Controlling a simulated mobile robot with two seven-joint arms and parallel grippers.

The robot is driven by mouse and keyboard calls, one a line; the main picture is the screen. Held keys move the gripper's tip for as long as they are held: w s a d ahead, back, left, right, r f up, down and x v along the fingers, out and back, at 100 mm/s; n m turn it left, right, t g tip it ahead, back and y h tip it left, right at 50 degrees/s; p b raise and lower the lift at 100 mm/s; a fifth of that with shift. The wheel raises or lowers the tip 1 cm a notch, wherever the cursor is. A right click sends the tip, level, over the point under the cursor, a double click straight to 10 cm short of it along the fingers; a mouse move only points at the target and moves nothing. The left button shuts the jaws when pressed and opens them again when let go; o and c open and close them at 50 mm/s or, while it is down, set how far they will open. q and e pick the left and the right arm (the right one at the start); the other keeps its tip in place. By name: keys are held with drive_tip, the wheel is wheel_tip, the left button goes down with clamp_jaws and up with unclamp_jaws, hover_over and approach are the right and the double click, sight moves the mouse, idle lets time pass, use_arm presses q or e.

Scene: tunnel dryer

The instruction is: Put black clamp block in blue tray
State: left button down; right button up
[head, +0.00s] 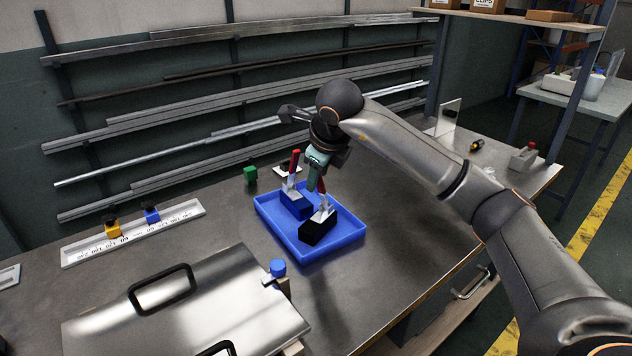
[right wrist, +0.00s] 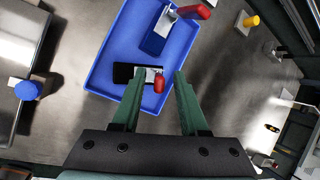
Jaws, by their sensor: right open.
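The blue tray (head: 345,246) lies on the metal bench, and it also shows in the right wrist view (right wrist: 102,80). The black clamp block (head: 313,232), with a metal clamp and red handle, sits inside the tray at its near side; the right wrist view shows it too (right wrist: 123,73). A blue clamp block (head: 295,207) with a red handle is beside it in the tray. My right gripper (head: 316,180) is open above the tray. In the right wrist view its green fingers (right wrist: 161,76) are apart, with the black block's red handle appearing between them. My left gripper is out of view.
A marked rail (head: 183,213) with yellow and blue pieces is at left. A metal lid with black handles (head: 230,290) and a blue knob (head: 277,267) are in front. Bench right of the tray is clear.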

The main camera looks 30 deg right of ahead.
drive_tip(key=v, duration=0.8)
drive_tip(key=shift+r, duration=0.25)
drive_tip(key=shift+s, duration=0.1)
